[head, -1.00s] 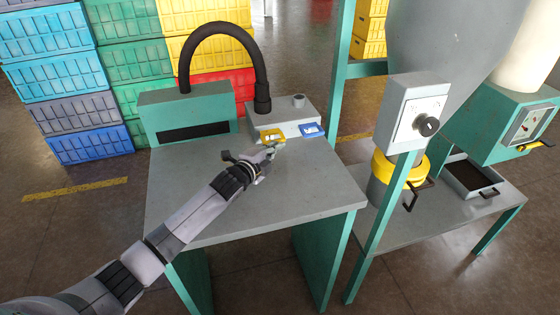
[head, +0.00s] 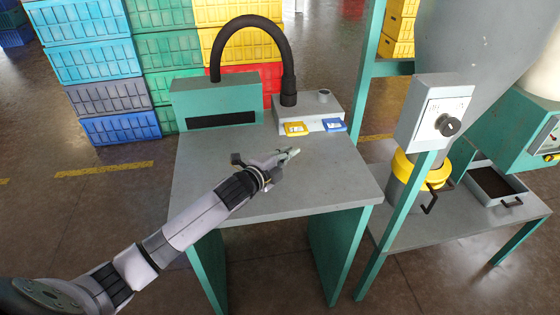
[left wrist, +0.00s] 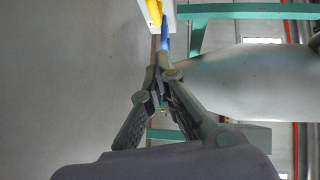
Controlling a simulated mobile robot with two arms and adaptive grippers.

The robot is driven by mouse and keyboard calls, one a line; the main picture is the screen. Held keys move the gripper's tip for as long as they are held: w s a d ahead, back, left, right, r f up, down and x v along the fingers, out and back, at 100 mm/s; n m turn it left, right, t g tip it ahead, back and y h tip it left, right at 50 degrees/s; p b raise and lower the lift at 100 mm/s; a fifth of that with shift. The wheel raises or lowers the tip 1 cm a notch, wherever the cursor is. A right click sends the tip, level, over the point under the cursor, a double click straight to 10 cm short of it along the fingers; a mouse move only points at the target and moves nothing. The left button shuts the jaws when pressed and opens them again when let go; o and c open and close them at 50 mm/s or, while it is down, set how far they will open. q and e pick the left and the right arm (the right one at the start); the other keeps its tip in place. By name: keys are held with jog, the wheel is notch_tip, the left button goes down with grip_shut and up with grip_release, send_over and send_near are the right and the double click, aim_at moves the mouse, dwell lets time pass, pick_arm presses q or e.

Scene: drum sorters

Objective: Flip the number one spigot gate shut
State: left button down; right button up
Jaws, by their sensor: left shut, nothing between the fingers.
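A yellow tab (head: 296,129) and a blue tab (head: 334,125) sit on the front of a grey box (head: 312,108) on the grey table. Their markings are too small to read, and I cannot tell which part is the number one spigot gate. My left gripper (head: 292,153) is shut and empty over the table, just in front of the yellow tab and apart from it. In the left wrist view the closed fingertips (left wrist: 165,72) are below the yellow tab (left wrist: 155,12) and blue tab (left wrist: 166,38); contact cannot be judged there. My right gripper is out of view.
A green slotted housing (head: 218,100) with a black hose (head: 250,22) stands at the table's back left. A grey knob box (head: 435,110) on a green post is at the right, with a yellow-rimmed drum (head: 405,167) behind it. The table's front (head: 300,190) is clear.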

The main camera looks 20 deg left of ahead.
pick_arm(q)
jog(key=v, duration=0.3)
jog(key=shift+d, duration=0.2)
jog(key=shift+s+a+r, duration=0.1)
jog(key=shift+s+a, duration=0.1)
jog(key=shift+s, duration=0.4)
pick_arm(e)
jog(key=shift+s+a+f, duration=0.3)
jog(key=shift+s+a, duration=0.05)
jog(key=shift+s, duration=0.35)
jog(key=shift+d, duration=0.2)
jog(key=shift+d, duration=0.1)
